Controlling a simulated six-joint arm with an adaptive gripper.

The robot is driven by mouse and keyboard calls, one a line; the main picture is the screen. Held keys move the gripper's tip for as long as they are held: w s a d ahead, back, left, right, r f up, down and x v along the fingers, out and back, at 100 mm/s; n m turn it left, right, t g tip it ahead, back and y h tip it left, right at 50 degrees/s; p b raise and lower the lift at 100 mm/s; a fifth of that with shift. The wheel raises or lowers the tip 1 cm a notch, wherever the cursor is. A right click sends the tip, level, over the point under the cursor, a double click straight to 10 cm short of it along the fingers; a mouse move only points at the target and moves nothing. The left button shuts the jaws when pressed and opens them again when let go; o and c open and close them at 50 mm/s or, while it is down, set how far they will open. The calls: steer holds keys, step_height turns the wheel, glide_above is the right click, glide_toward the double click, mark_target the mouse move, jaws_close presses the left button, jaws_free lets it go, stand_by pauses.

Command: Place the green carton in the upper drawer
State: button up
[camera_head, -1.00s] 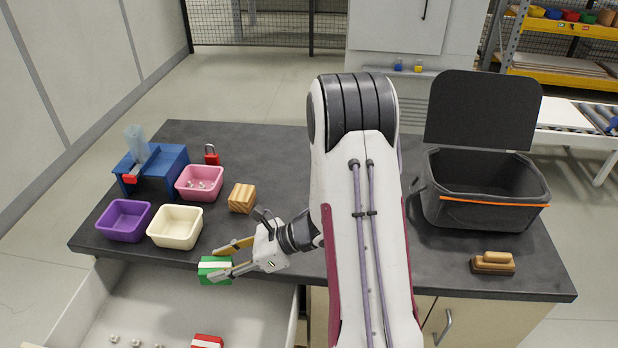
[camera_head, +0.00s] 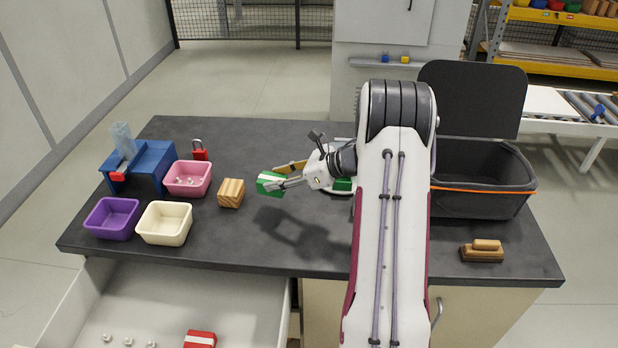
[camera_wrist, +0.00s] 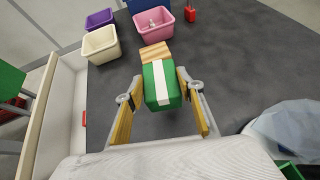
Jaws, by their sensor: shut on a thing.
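The green carton (camera_head: 270,184) has a white band. My gripper (camera_head: 283,183) is shut on it and holds it above the worktop, right of the striped wooden block. In the wrist view the green carton (camera_wrist: 162,85) sits between the two fingers of my gripper (camera_wrist: 163,100). The open drawer (camera_head: 240,300) is below the worktop's front edge at lower left. A red carton (camera_head: 200,340) with a white band and several small metal pieces (camera_head: 128,342) lie in it. Its front is out of the head view.
The wooden block (camera_head: 231,193), cream bin (camera_head: 165,223), purple bin (camera_head: 113,218) and pink bin (camera_head: 188,179) stand at left. A white plate with something green (camera_head: 342,185) is partly hidden behind my gripper. A black cooler (camera_head: 480,185) and brush (camera_head: 482,251) are at right.

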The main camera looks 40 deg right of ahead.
steer(key=w+d+r+m+t+h, duration=0.1)
steer(key=w+d+r+m+h, duration=0.1)
steer(key=d, duration=0.5)
step_height(320, 180, up, 2)
steer(key=shift+w+r, duration=0.1)
steer(key=shift+w, duration=0.45)
steer(key=shift+d, duration=0.1)
glide_above(294, 191)
steer(key=shift+w+f, duration=0.1)
steer(key=shift+f, duration=3.05)
steer(key=shift+f, duration=1.9)
steer(key=shift+f, duration=0.15)
